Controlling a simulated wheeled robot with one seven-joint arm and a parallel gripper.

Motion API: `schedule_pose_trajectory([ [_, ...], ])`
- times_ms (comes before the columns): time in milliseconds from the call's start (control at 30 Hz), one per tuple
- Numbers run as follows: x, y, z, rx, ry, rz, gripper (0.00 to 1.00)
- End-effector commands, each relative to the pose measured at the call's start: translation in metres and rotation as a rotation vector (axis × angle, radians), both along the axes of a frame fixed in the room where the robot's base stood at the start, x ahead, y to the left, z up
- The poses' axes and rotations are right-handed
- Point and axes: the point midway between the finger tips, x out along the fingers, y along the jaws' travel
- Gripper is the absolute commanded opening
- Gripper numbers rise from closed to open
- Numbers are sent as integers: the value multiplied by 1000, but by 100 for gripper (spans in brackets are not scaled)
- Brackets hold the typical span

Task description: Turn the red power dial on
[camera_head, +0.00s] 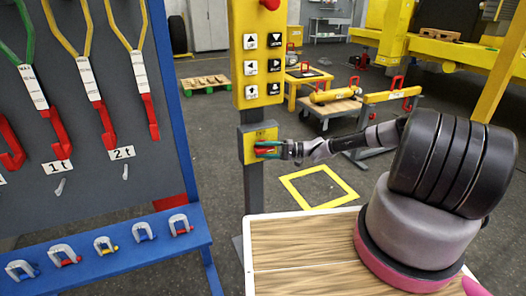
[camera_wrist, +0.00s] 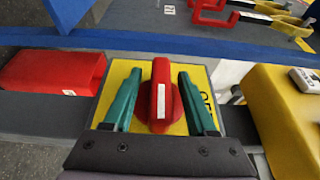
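The red power dial (camera_wrist: 160,92) sits on a yellow plate (camera_wrist: 122,72) in the wrist view, with a white mark on its handle. In the head view the dial (camera_head: 266,150) is partly hidden by my gripper on the yellow box (camera_head: 247,146) below the button panel. My gripper (camera_wrist: 158,85) has its two green fingers on either side of the dial's handle. Narrow gaps show between the fingers and the handle, so the gripper is open around it. Part of the lettering on the plate shows right of the fingers; the rest is hidden.
A yellow control panel (camera_head: 252,25) with black-and-white buttons and a red knob rises above the dial box. A blue-framed rack (camera_head: 172,90) with hooks and shackles stands at left. A wooden-topped surface (camera_head: 300,250) lies in front. A yellow floor square (camera_head: 290,183) is empty.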

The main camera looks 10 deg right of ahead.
Motion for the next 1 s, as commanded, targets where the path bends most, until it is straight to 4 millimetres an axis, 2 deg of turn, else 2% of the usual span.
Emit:
schedule_pose_trajectory([
  [133,0,-3,0,-1,-1,-1,57],
  [267,0,-18,0,-2,-1,-3,57],
  [500,-4,-67,-1,-2,-1,-4,57],
  [700,-7,-97,-2,-1,0,-2,57],
  [833,-8,-106,-2,-1,0,0,57],
  [1000,-8,-108,-2,0,0,0,57],
])
